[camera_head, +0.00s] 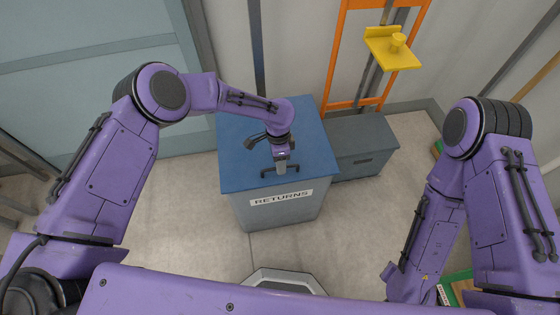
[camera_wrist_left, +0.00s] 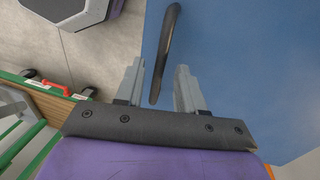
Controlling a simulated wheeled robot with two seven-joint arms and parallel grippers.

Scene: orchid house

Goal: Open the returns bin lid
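The returns bin (camera_head: 278,211) is a grey box with a white RETURNS label on its front. Its flat blue lid (camera_head: 236,165) lies shut on top; the blue surface also fills the right of the left wrist view (camera_wrist_left: 255,70). A dark bar handle (camera_head: 268,173) sits near the lid's front edge. My left gripper (camera_head: 281,166) is over the handle, pointing down. In the left wrist view the curved black handle (camera_wrist_left: 167,45) runs between the two parted grey fingers, with gaps on both sides. My right arm hangs at the right; its gripper is not visible.
A low grey cabinet (camera_head: 362,145) stands against the bin's right side. Behind it is an orange frame (camera_head: 337,60) with a yellow bracket (camera_head: 393,48). A wooden, green-edged trolley (camera_wrist_left: 40,97) shows in the left wrist view. The floor left of the bin is clear.

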